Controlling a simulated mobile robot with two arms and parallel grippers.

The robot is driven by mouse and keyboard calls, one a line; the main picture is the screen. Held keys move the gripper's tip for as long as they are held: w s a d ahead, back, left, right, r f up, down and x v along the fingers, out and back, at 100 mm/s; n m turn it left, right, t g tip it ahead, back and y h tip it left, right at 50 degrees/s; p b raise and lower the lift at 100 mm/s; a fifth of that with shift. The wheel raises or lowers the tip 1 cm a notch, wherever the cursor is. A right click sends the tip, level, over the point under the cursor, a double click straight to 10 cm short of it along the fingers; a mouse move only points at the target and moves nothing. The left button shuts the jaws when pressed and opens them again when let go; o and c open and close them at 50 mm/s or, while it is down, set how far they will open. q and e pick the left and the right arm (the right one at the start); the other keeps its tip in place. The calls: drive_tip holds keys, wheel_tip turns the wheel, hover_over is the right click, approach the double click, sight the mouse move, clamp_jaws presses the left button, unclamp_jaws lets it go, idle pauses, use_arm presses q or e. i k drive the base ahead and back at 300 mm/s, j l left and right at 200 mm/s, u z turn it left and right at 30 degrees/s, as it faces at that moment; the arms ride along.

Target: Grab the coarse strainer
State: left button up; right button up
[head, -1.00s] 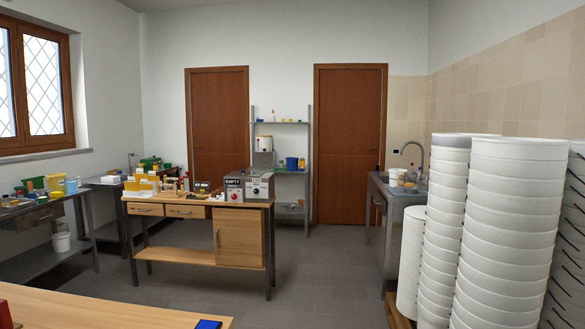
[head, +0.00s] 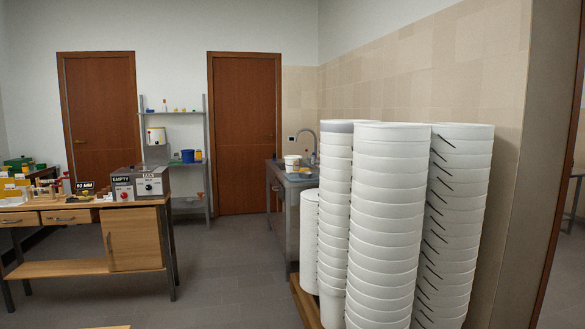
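I cannot make out a coarse strainer for certain in this view. Small items stand on the wooden workbench (head: 88,207) at the left, too small to tell apart. White tubs and small items sit at the steel sink (head: 292,178) beyond the bucket stacks. Neither of my grippers is in the head view.
Tall stacks of white buckets (head: 388,215) stand on a wooden pallet (head: 305,303) at the right. A metal shelf (head: 180,140) stands between two brown doors (head: 245,130). The grey floor (head: 235,270) between workbench and buckets is clear. A wall edge (head: 545,150) is at far right.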

sight(305, 175)
drive_tip(key=i+u, duration=0.25)
drive_tip(key=i, duration=3.35)
